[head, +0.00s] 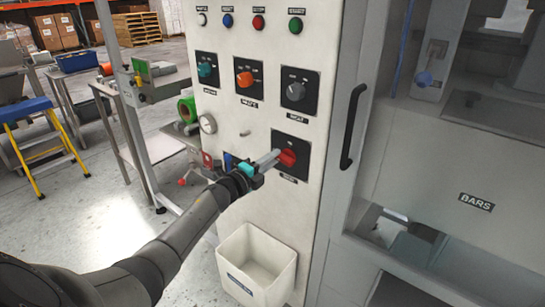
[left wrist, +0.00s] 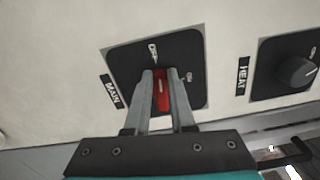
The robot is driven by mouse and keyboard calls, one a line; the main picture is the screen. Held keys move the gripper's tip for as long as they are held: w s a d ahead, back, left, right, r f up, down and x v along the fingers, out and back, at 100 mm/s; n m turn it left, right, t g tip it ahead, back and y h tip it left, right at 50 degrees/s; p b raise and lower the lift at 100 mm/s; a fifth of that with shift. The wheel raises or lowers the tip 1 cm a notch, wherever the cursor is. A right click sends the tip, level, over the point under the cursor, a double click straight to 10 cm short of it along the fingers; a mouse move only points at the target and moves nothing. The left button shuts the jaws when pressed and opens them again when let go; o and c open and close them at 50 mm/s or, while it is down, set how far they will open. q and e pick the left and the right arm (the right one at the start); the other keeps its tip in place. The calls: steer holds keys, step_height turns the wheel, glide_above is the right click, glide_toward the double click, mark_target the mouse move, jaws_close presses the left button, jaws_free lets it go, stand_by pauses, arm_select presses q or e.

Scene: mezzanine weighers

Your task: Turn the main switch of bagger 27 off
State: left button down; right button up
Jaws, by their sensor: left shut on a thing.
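The red main switch (head: 287,158) is a knob on a black plate, low on the white panel. In the left wrist view, the red knob (left wrist: 162,95) sits between the fingers, with a MAIN label (left wrist: 110,91) beside its plate. OFF and ON marks show on the plate. The knob's handle points roughly towards the OFF mark; whether it is exactly in line I cannot tell. My left gripper (head: 277,157) is shut on the knob, reaching in from the left. The fingers hide the knob's sides. My right gripper is not in view.
A grey HEAT knob (head: 295,91) is above the main switch. An orange knob (head: 245,79) and a teal knob (head: 205,70) are further left. A white bin (head: 257,262) hangs below. A black door handle (head: 352,127) stands out at the right.

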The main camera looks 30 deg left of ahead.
arm_select(q)
steer(key=shift+f+n, duration=0.25)
steer(key=shift+n, duration=0.55)
steer(key=c, duration=0.8)
jaws_free()
steer(key=shift+o, duration=0.2)
steer(key=s+a+p, duration=0.1)
steer(key=s+p, duration=0.2)
steer(key=s, duration=1.2)
steer(key=shift+s+a, duration=0.1)
